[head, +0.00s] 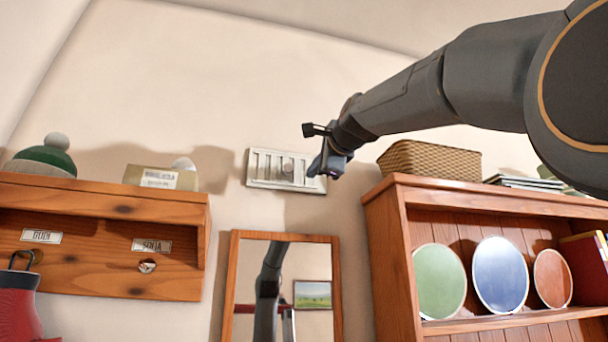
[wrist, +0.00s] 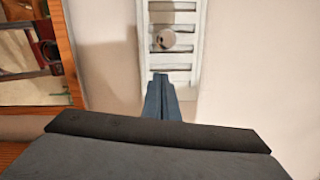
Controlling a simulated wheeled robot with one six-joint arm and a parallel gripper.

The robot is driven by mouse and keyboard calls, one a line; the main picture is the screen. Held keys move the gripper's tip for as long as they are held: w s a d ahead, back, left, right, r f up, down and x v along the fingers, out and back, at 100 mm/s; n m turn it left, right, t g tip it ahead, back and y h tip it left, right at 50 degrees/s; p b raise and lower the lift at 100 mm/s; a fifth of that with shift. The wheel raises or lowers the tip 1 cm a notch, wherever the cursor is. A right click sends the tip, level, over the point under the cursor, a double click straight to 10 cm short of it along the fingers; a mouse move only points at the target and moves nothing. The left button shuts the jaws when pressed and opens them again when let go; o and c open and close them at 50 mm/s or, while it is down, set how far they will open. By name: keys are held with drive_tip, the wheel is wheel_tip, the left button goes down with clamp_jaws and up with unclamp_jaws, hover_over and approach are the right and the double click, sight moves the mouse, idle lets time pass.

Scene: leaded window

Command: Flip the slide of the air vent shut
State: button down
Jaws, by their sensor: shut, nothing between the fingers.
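The air vent (head: 262,168) is a pale slatted plate high on the wall, above the mirror. Its slide carries a round grey knob (head: 288,168), right of the plate's middle. In the wrist view the vent (wrist: 147,62) runs up and down the picture, with the knob (wrist: 166,39) above my fingertips. Dark gaps show between several slats. My gripper (head: 316,172) is shut and empty at the right end of the vent in the head view. In the wrist view the gripper (wrist: 160,82) overlaps the vent's near end, apart from the knob. I cannot tell whether the fingertips touch the plate.
A framed mirror (head: 235,290) hangs below the vent. A wooden shelf (head: 385,250) with a wicker basket (head: 430,160) and plates stands at the right. A coat rack (head: 100,240) with a hat and a labelled box (head: 160,178) is at the left. The wall above the vent is bare.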

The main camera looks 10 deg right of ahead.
drive_tip(key=b+v, duration=0.4)
drive_tip(key=v, duration=0.6)
drive_tip(key=shift+d, duration=0.3)
drive_tip(key=shift+f, duration=0.15)
